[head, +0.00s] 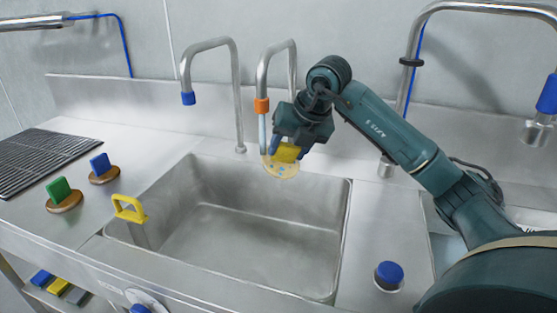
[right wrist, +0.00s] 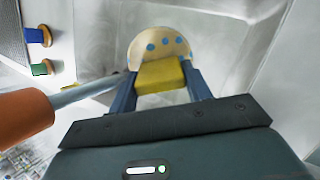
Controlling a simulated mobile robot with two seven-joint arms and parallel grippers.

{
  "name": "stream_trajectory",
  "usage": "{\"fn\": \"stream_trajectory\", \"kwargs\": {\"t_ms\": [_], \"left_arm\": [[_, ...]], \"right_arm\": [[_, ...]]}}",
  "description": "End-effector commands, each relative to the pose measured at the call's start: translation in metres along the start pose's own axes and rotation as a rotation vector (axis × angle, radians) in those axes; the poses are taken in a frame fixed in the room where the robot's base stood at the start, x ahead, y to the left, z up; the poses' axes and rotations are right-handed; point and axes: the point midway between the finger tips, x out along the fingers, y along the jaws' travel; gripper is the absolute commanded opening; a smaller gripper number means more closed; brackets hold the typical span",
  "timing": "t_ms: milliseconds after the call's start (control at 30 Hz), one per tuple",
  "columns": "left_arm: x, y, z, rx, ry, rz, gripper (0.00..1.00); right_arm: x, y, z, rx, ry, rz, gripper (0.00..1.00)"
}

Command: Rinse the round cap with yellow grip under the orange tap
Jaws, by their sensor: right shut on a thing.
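The round cap (head: 282,172) is a pale disc with blue spots and a yellow grip (head: 287,152). My right gripper (head: 285,148) is shut on the yellow grip and holds the cap tilted above the back of the sink. The orange tap (head: 262,106) has an orange collar at its spout. A bluish water stream (head: 262,133) runs down from it to the cap's left side. In the right wrist view the spotted cap face (right wrist: 160,46) shows beyond the fingers, and the stream (right wrist: 88,91) ends by its left edge. My left gripper is not in view.
The steel sink basin (head: 255,225) is empty, with a yellow handle (head: 128,207) at its left wall. A blue-collared tap (head: 188,98) stands left. Caps with green (head: 59,190) and blue (head: 100,164) grips sit on the left counter beside a dark ribbed mat (head: 50,158).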

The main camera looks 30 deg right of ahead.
Motion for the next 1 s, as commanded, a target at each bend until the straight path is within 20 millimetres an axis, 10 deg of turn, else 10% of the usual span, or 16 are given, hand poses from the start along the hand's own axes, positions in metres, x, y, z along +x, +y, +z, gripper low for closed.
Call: {"fn": "stream_trajectory", "kwargs": {"t_ms": [1000], "left_arm": [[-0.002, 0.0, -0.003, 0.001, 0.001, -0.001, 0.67]], "right_arm": [[-0.001, 0.006, -0.004, 0.002, -0.002, 0.002, 0.17]]}}
